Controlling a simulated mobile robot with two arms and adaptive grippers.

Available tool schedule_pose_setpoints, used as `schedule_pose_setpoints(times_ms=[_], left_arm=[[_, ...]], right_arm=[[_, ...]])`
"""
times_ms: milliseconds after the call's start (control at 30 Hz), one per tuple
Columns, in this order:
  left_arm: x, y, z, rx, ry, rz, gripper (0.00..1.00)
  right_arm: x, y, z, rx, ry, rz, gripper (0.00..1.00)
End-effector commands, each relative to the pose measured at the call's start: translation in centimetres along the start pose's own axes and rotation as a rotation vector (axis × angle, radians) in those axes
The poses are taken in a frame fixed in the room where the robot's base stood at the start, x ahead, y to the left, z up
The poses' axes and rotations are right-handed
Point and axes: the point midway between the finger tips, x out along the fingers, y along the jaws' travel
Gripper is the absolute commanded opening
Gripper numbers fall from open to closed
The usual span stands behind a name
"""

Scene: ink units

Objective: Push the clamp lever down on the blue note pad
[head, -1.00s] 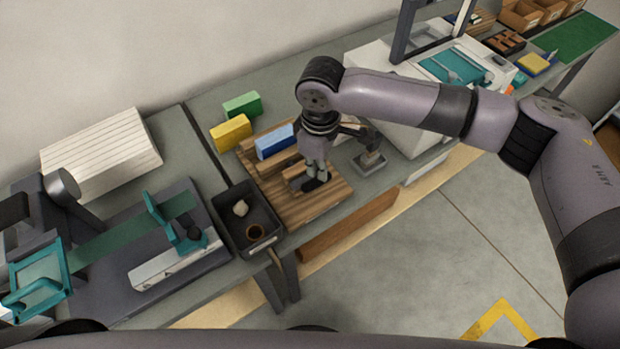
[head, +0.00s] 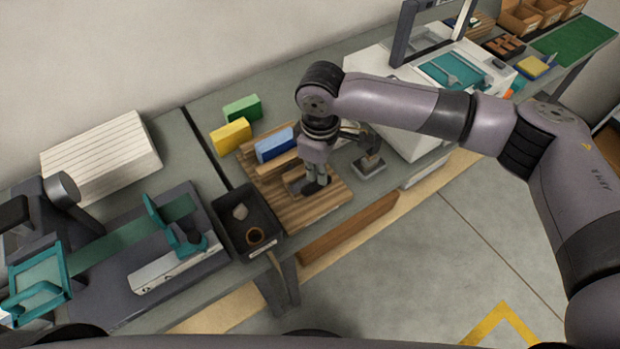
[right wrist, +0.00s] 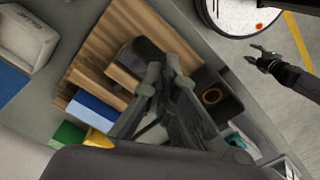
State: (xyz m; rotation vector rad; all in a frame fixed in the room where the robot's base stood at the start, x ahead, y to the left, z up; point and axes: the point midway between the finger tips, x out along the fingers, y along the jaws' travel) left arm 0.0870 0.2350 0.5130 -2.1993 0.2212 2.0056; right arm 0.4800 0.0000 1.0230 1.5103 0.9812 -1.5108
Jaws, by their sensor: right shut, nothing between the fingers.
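The blue note pad (head: 275,145) stands on edge on a striped wooden board (head: 310,210) on the bench. It also shows in the right wrist view (right wrist: 95,112), left of my fingers. My right gripper (head: 315,189) points down over the front part of the board, in front of the pad and apart from it. It is shut and empty. A dark rounded piece (right wrist: 147,48) lies by its fingertips in the right wrist view. I cannot tell whether it is the clamp lever or whether they touch. My left gripper (right wrist: 259,58) shows small over the floor, fingers apart.
A black tray (head: 228,221) holding a ring and a pale lump stands left of the board. Yellow (head: 231,136) and green (head: 242,109) pads stand behind it. A small stand (head: 369,165) is close on the right. A teal-and-grey machine (head: 170,250) fills the left bench.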

Motion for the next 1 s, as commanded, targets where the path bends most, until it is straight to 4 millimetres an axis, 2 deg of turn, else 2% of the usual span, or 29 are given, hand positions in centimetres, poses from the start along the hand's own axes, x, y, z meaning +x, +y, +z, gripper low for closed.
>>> schedule_pose_setpoints(times_ms=[567,900,1000], left_arm=[[0.0,0.0,0.0,0.000,0.000,0.000,0.40],[0.0,0.0,0.0,-0.001,0.000,0.000,0.40],[0.0,0.0,0.0,-0.001,0.000,0.000,0.40]], right_arm=[[0.1,0.0,0.0,0.000,0.000,0.000,0.00],[1.7,-0.1,0.0,0.000,0.000,-0.002,0.00],[1.6,0.0,0.0,0.000,0.001,0.000,0.00]])
